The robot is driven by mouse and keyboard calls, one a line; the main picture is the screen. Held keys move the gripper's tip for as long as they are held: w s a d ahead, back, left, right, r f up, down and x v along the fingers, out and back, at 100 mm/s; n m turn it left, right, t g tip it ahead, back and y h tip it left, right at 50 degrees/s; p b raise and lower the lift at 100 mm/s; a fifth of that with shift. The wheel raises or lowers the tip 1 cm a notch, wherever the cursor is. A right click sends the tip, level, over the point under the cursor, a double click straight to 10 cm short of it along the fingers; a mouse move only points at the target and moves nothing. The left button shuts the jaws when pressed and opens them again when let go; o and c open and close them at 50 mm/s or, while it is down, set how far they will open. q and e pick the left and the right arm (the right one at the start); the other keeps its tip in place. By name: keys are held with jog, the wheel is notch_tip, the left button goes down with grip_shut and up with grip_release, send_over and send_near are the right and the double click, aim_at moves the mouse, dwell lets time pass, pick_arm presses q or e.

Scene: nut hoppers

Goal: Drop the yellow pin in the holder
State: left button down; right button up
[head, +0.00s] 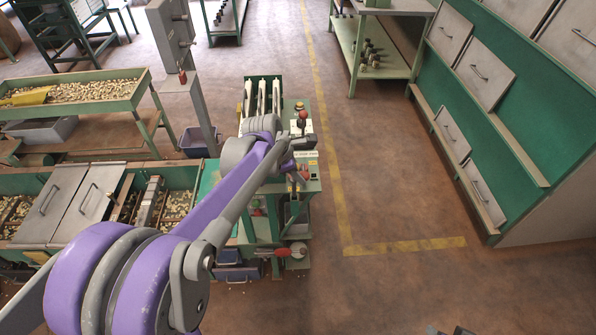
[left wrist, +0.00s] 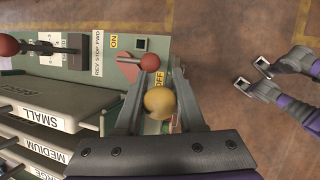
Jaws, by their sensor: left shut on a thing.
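My left gripper (left wrist: 157,94) is over the green machine's control panel, its two fingers either side of a yellow ball-shaped knob. I take this knob to be the top of the yellow pin (left wrist: 160,104); the rest of the pin is hidden below it. The gripper is shut on it. In the head view my left arm reaches over the machine and hides most of the grip. I cannot make out the holder. My right gripper (left wrist: 254,76) shows at the right of the left wrist view, above bare floor, its two tips apart and empty.
A red-knobbed lever (left wrist: 150,62) stands just beyond the yellow knob, by the ON and OFF labels. Another red knob (left wrist: 9,45) is at far left. Labelled chutes (left wrist: 38,116) lie left of the gripper. Nut hoppers (head: 66,200) stand left; the floor (head: 395,190) right of the machine is clear.

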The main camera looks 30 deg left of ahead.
pick_arm(q)
jog(key=shift+f+b, duration=0.65)
jog(key=shift+f, duration=0.45)
jog(key=shift+r+p, duration=1.65)
jog(key=shift+r, duration=1.25)
jog(key=shift+r+p, duration=1.2)
jog(key=shift+r, duration=1.3)
pick_arm(e)
notch_tip(320, 180, up, 6)
jog(key=w, duration=0.2)
jog(key=shift+w, duration=0.25)
pick_arm(q)
jog(key=shift+s, duration=0.1)
pick_arm(e)
jog(key=shift+s, duration=0.1)
